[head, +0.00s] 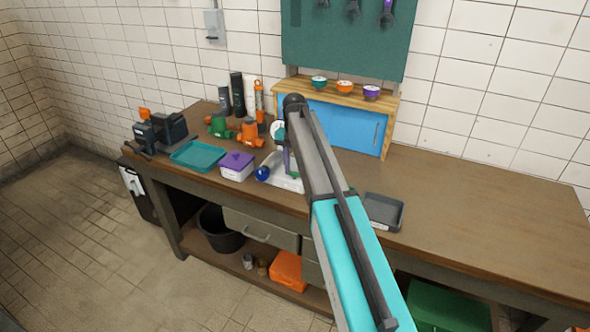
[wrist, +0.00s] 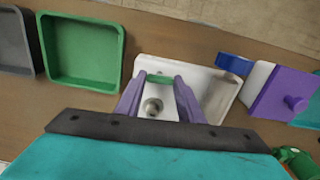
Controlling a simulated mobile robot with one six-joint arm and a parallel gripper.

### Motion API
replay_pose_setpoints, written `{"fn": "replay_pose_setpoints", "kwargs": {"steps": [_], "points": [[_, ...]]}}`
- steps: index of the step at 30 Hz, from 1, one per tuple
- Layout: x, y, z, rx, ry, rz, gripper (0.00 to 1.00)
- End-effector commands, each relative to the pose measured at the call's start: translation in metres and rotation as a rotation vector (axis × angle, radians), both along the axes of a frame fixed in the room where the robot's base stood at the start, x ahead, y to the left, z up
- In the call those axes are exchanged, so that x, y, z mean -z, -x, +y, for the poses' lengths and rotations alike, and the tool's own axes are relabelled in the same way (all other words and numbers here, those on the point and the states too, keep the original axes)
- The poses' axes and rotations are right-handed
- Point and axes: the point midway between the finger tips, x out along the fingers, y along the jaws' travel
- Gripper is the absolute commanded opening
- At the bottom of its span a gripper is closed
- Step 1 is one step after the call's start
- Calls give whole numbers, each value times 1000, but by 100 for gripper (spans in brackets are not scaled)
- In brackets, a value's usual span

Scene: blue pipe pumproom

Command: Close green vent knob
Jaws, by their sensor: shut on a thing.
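In the wrist view the green vent knob (wrist: 160,79) shows as a short green bar between the purple fingertips of my gripper (wrist: 160,84), which is shut on it. A white fixture (wrist: 215,90) with a round metal part (wrist: 152,107) lies below the fingers. In the head view my arm hides most of this fixture. Its white base (head: 285,182) and one purple finger of my gripper (head: 287,162) show left of the arm. How far the knob is turned cannot be told.
A blue cylinder (head: 263,173) and a white box with purple lid (head: 237,166) stand close left of the fixture. A teal tray (head: 199,155) lies farther left. A grey tray (head: 383,212) lies right of my arm. The right worktop (head: 480,220) is clear.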

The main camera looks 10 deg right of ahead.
Motion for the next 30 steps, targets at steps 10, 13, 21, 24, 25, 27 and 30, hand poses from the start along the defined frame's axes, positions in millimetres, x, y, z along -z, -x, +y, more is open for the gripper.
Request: {"fn": "replay_pose_setpoints", "kwargs": {"steps": [10,13,21,24,25,27,30], "points": [[-1,-1,0,71,1,-3,12],[-1,-1,-1,72,1,-3,12],[-1,-1,-1,72,2,-3,44],[-1,-1,-1,71,1,-2,53],[-1,-1,-1,71,1,-2,53],[0,0,0,71,1,-2,53],[0,0,0,71,1,-1,53]]}}
